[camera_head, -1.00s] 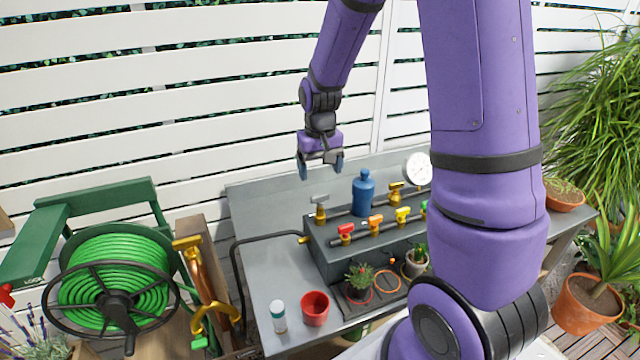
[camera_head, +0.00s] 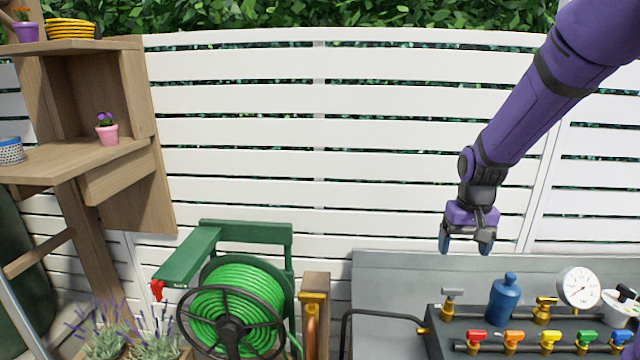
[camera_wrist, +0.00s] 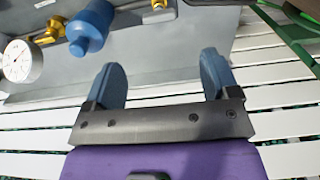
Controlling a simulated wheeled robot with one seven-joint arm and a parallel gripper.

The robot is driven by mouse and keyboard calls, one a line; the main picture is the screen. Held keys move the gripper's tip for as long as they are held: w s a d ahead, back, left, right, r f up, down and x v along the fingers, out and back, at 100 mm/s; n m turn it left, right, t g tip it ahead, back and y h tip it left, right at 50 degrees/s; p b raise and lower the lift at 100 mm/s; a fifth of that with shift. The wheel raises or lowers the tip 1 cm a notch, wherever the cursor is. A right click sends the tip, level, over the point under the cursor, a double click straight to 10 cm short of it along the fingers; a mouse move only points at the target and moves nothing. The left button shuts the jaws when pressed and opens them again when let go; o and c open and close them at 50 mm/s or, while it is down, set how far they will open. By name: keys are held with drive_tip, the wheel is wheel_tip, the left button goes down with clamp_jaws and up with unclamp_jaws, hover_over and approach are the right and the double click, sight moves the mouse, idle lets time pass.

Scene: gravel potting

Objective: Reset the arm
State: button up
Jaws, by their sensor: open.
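My gripper (camera_head: 466,241) hangs in the air above the back of the grey workbench (camera_head: 385,275), in front of the white fence. Its purple arm comes down from the upper right. The two blue fingers stand apart with nothing between them, as the wrist view (camera_wrist: 162,82) also shows. The fingers are clear of the blue bottle (camera_head: 503,298), which stands to the right and below. The bottle also shows in the wrist view (camera_wrist: 91,27), beyond the left finger.
A manifold with coloured valves (camera_head: 512,338) and a white gauge (camera_head: 578,287) sits on the bench. A green hose reel (camera_head: 236,295) stands left of it. A wooden shelf (camera_head: 70,160) with a pink pot (camera_head: 107,134) is at far left. The air between shelf and arm is free.

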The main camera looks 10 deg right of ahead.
drive_tip(key=s+a+r+n+t, duration=0.1)
drive_tip(key=s+a+r+t, duration=0.25)
drive_tip(key=s+r, duration=0.8)
drive_tip(key=s+a+r, duration=0.1)
drive_tip(key=s+r, duration=0.2)
drive_tip(key=s, duration=0.3)
drive_tip(key=s+a+r+n+t, duration=0.1)
drive_tip(key=s+a+r, duration=0.1)
drive_tip(key=s, duration=0.4)
drive_tip(key=shift+r, duration=0.65)
drive_tip(key=shift+t, duration=0.25)
